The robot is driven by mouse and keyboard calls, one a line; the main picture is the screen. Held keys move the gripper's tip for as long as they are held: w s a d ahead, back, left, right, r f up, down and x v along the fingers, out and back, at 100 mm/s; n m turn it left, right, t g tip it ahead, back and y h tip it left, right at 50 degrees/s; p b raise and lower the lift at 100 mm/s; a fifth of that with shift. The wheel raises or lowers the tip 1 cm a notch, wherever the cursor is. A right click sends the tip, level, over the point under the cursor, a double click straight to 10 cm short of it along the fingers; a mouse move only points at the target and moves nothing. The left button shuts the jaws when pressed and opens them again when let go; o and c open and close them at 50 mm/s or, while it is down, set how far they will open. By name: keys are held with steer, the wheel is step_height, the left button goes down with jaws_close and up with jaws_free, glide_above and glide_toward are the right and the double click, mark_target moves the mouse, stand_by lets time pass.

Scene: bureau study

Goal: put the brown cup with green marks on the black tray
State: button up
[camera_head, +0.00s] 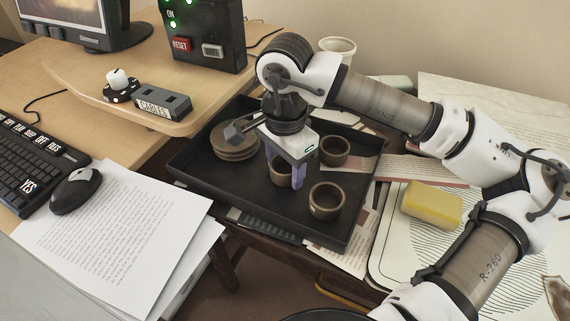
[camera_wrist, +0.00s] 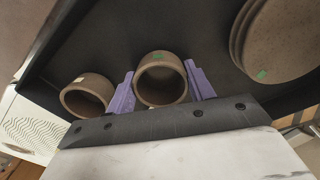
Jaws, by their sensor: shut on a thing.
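A brown cup (camera_head: 279,174) with a green mark is between the two purple fingers of my gripper (camera_head: 284,172), which is shut on it. Two other brown cups stand in the tray, one in front on the right (camera_head: 327,201) and one behind (camera_head: 334,151). The fingers partly hide the held cup in the head view.
Stacked brown plates (camera_head: 235,141) lie at the tray's left, one with a green mark in the wrist view (camera_wrist: 262,74). A yellow sponge (camera_head: 432,205) lies right of the tray. A white cup (camera_head: 338,48) stands behind. The tray's front-left floor is bare.

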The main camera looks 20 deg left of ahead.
steer(key=shift+f+b, duration=0.25)
steer(key=shift+b, duration=0.1)
steer(key=o, duration=1)
steer(key=shift+r, duration=0.1)
steer(key=shift+r+p, duration=0.15)
steer(key=shift+p, duration=0.15)
step_height(320, 180, up, 12)
steer(key=p, duration=0.2)
